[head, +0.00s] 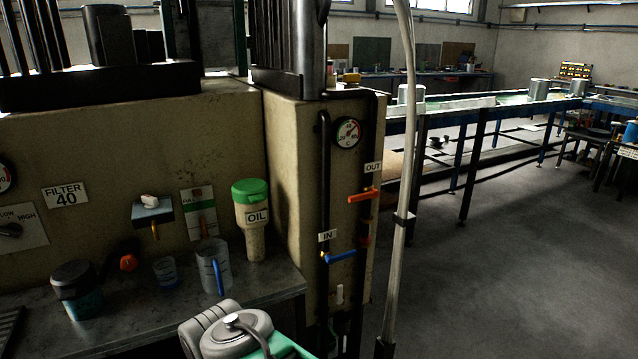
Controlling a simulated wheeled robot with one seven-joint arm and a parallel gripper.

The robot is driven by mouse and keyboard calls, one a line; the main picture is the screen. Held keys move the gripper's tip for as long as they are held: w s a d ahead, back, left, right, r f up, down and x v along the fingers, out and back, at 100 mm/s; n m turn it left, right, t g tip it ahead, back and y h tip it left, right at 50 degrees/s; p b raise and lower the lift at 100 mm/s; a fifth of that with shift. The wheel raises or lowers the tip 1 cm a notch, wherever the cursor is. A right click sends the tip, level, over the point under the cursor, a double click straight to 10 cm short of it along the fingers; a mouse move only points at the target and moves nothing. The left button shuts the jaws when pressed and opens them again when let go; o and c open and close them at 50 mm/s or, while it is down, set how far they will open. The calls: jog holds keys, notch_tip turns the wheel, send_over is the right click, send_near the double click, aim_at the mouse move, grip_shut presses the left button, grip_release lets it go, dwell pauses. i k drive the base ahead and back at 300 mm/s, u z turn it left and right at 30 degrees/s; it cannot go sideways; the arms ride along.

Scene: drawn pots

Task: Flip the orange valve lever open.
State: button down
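The orange valve lever (364,196) is on the dark OUT pipe at the right side of the beige machine's end face. It lies nearly level, across the upright pipe, just below the OUT label (373,168). Nothing touches it. My gripper is not in view. A grey rounded part with green at the bottom edge looks like part of my arm; its fingers do not show.
A blue lever (341,257) sits lower left, by the IN label (327,236). A pale upright pole (402,180) stands just right of the valve. A gauge (346,132) is above. An oil bottle (251,222) and cups stand on the left ledge. Open floor lies right.

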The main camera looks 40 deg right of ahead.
aim_at(373, 193)
jog(key=z, duration=0.15)
jog(key=i, duration=0.85)
jog(key=z, duration=0.75)
jog(key=i, duration=0.4)
jog(key=z, duration=0.3)
